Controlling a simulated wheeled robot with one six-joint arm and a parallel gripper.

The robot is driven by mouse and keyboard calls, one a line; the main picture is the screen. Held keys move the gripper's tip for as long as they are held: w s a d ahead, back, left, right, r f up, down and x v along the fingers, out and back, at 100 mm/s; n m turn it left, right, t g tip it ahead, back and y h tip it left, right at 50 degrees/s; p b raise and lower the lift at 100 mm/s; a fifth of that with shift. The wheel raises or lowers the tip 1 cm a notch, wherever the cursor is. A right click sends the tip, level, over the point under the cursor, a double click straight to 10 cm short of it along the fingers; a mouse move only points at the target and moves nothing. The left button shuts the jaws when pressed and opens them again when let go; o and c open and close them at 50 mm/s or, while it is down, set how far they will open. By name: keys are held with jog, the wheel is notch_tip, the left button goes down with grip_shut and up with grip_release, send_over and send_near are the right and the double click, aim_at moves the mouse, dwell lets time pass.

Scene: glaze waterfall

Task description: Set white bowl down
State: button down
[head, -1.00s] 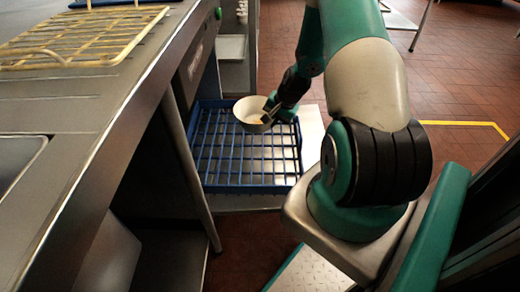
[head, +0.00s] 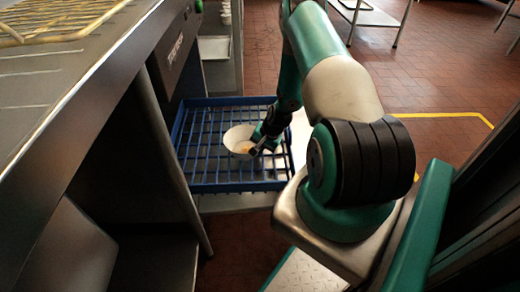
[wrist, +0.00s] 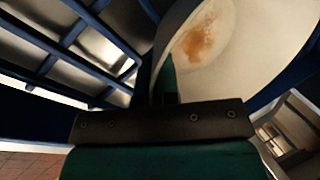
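The white bowl (head: 240,139) is at my gripper (head: 257,143), over the blue wire rack (head: 185,178) in the head view. The bowl is tilted, and a brown-orange stain shows inside it. In the wrist view the bowl (wrist: 262,50) fills the upper right, with its rim between the gripper's fingers. My gripper is shut on the bowl's rim. The blue rack's bars (wrist: 85,40) show close by at the upper left of the wrist view. I cannot tell whether the bowl touches the rack.
A steel counter (head: 60,100) runs along the left, with a cream wire rack (head: 50,25) on top. A counter leg stands close to the blue rack's left side. Most of the blue rack is empty. Open red tile floor (head: 440,70) lies to the right.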

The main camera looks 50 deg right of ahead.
jog(key=c, duration=1.7)
grip_release()
jog(key=shift+f, duration=0.1)
jog(key=shift+c, duration=0.2)
jog(key=o, duration=0.4)
jog(key=p+v, duration=0.3)
jog(key=v, duration=0.9)
